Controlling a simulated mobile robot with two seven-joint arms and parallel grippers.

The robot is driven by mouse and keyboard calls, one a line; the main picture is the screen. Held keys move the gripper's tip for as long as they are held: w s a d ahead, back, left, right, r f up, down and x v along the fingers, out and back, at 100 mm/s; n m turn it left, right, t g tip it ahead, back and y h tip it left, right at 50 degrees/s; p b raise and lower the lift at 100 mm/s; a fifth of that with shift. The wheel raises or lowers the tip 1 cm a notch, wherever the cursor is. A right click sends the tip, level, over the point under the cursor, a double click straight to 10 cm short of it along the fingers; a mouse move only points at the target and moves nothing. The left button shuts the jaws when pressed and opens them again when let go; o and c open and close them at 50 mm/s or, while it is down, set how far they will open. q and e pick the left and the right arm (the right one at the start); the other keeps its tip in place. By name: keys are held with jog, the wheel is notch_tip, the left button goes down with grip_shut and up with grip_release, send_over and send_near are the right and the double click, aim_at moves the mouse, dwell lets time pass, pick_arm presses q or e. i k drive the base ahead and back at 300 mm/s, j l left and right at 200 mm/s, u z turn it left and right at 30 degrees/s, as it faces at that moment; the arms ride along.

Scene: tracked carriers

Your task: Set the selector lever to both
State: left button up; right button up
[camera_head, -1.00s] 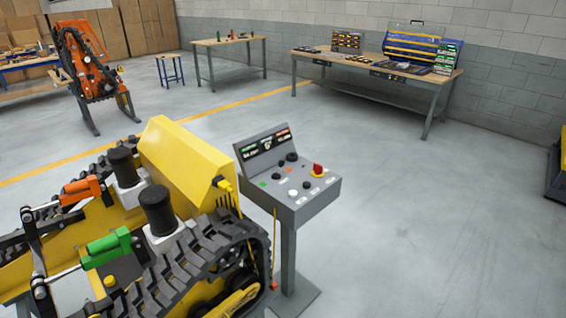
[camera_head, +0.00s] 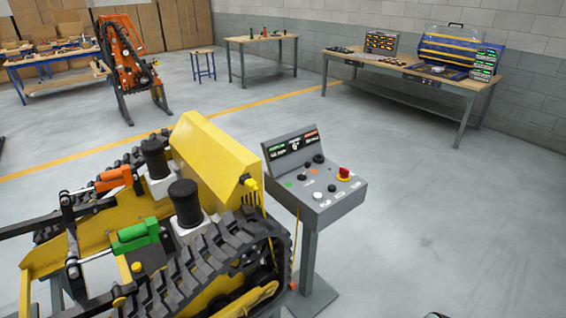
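The grey control console (camera_head: 345,205) stands on a post right of the yellow tracked carrier (camera_head: 215,150). Its sloped top carries small dark knobs (camera_head: 318,158), a red mushroom button on a yellow base (camera_head: 343,173), and small green, orange and white buttons. One dark knob on a short stalk (camera_head: 305,168) looks like a lever. I cannot tell for sure which is the selector lever, nor read its setting or labels. A small upright display panel (camera_head: 292,146) is at the back of the console.
An orange tracked machine (camera_head: 127,60) stands upright at the back left. Workbenches (camera_head: 262,39) and (camera_head: 405,75) stand along the back. The floor right of the console is clear.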

aim_at(307, 165)
jog(key=i+l+u, duration=0.1)
jog(key=u, duration=0.35)
jog(key=l+u, duration=0.25)
jog(key=u, duration=0.15)
jog(key=l+u, duration=0.2)
jog(key=u, duration=0.25)
jog(key=l+u, duration=0.3)
jog(key=l, duration=0.2)
jog(key=k+l+u, duration=0.1)
jog(key=l+u, duration=0.2)
jog(key=l, duration=0.2)
jog(key=k+l+u, duration=0.1)
jog(key=l, duration=0.25)
jog(key=k+l+u, duration=0.1)
jog(key=l, duration=0.25)
jog(key=k+l+u, duration=0.1)
jog(key=l, duration=0.25)
jog(key=k+l, duration=0.15)
jog(key=l, duration=0.2)
jog(key=k+l, duration=0.1)
jog(key=l, duration=0.25)
jog(key=k+l, duration=0.15)
jog(key=l, duration=0.15)
jog(key=l+u, duration=0.05)
